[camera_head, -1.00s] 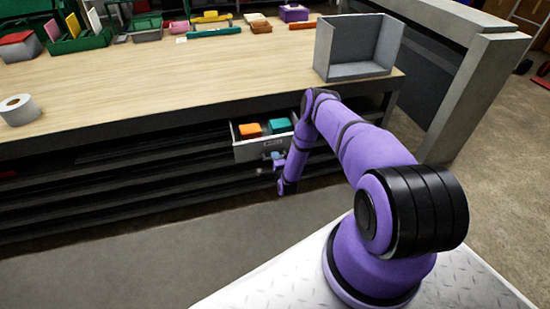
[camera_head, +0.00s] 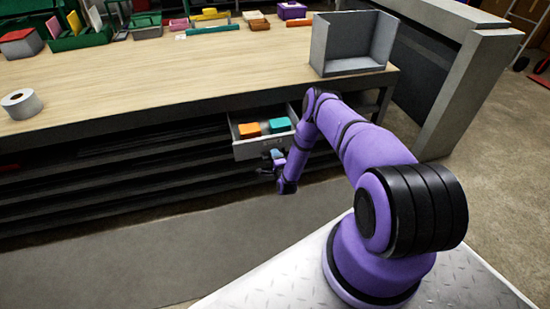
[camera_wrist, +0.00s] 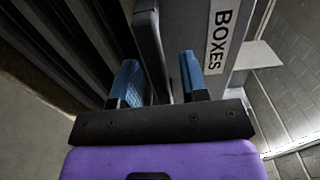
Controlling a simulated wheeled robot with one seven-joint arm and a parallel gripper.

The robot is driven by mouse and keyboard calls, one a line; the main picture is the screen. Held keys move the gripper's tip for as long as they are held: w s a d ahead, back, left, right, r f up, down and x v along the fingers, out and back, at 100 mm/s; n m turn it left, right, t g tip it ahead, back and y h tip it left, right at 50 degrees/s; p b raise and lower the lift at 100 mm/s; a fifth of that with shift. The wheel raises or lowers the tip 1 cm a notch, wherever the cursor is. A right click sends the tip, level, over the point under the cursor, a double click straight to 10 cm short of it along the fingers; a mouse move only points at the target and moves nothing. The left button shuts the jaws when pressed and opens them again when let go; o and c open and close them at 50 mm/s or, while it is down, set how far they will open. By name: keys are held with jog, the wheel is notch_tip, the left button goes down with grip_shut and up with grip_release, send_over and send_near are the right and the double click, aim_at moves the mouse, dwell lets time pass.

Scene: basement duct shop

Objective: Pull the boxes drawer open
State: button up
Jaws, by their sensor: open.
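The boxes drawer (camera_head: 262,149) is a light grey drawer under the workbench and stands partly pulled out in the head view. An orange box (camera_head: 250,130) and a teal box (camera_head: 279,125) lie inside it. In the head view my gripper (camera_head: 273,157) is small, at the drawer's front.
The workbench (camera_head: 170,70) holds a grey open box (camera_head: 350,45), a tape roll (camera_head: 21,103) and several coloured bins and tools at the back. Dark shelves (camera_head: 120,175) run below. A grey wall-like panel (camera_head: 465,90) stands at right. The floor before the shelves is clear.

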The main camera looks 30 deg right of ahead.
jog(key=v, duration=1)
jog(key=shift+s, duration=0.4)
jog(key=shift+w+r, duration=0.1)
jog(key=shift+r, duration=0.05)
